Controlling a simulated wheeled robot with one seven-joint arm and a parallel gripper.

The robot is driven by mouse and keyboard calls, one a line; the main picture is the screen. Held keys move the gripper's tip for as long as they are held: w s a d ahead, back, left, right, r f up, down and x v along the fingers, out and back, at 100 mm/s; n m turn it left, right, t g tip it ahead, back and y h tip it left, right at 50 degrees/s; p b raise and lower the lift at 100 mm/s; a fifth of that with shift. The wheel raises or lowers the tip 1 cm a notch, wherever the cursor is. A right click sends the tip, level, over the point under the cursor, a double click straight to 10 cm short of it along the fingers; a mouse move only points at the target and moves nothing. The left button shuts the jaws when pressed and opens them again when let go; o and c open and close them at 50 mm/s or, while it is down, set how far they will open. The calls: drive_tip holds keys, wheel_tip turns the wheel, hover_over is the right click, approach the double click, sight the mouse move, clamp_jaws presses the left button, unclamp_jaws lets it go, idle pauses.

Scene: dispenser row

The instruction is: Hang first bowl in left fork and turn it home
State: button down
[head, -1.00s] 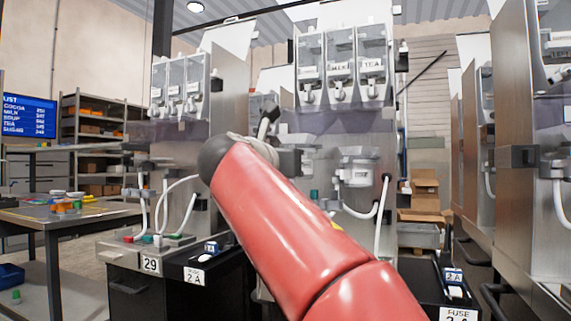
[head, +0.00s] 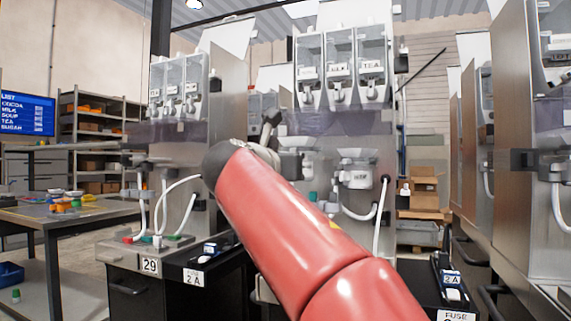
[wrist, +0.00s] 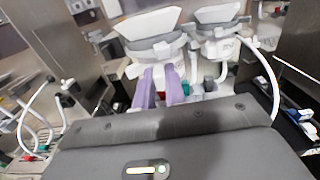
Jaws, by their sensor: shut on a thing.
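The first bowl (wrist: 152,28) is white with a wide rim and shows large in the wrist view, with a grey fork or collar (wrist: 158,48) around it below the rim. My gripper (wrist: 164,84) has purple fingers, shut on the narrow lower part of this bowl. In the head view the bowl (head: 296,143) shows just beyond my red arm, at the left place of the middle dispenser. My gripper is hidden there behind the arm. I cannot tell whether the bowl is fully seated or how far it is turned.
A second white bowl (head: 356,173) hangs in the right place of the same dispenser, close beside the first. White hoses (head: 357,213) hang near it. A neighbouring dispenser (head: 175,130) stands left. A table with coloured lids (head: 66,204) is at far left.

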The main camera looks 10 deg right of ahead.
drive_tip(key=shift+p+x, duration=0.55)
drive_tip(key=shift+x, duration=0.75)
drive_tip(key=shift+w+d, duration=0.15)
drive_tip(key=shift+d, duration=0.05)
drive_tip(key=shift+x, duration=1.3)
drive_tip(key=shift+x, duration=1.45)
drive_tip(key=shift+w, duration=0.1)
